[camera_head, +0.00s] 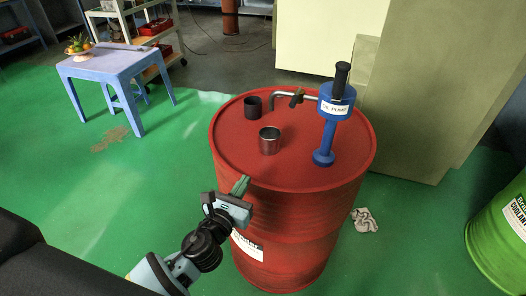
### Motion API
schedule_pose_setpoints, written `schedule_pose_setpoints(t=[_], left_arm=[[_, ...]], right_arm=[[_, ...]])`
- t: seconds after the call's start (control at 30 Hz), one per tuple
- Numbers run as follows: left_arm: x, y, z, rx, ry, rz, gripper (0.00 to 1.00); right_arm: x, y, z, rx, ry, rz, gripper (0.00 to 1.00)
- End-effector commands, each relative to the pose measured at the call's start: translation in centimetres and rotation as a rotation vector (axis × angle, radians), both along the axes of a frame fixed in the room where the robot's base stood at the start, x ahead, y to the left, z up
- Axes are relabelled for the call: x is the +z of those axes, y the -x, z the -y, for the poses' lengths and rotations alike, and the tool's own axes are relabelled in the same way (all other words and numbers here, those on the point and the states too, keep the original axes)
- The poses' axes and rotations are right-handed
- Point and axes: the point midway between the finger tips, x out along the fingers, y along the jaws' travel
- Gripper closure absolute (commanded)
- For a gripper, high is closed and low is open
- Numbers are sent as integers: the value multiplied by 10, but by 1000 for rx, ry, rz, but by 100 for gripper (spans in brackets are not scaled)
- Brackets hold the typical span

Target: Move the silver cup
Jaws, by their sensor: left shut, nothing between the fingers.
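The silver cup (269,141) stands upright on the top of a red drum (230,150), near the middle of the lid. My left gripper (241,185) is at the front left rim of the drum, in front of the cup and a little to its left in the picture. It is shut and empty, apart from the cup. My right gripper is not in view.
A dark cup (252,107) stands behind the silver cup. A blue hand pump (325,126) with a spout rises at the drum's right. A blue table (104,66) with fruit stands back left. A crumpled rag (365,220) and a green drum (492,245) are at right.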

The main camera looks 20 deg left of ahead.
Motion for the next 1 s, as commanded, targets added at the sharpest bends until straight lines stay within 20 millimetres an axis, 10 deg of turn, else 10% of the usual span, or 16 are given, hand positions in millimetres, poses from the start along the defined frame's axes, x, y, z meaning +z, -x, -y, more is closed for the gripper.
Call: schedule_pose_setpoints(t=[0.6,1.0], left_arm=[[0,-105,10,1,5,0,100],[0,-134,14,-1,5,-1,100]], right_arm=[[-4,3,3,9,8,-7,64],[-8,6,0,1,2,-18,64]])
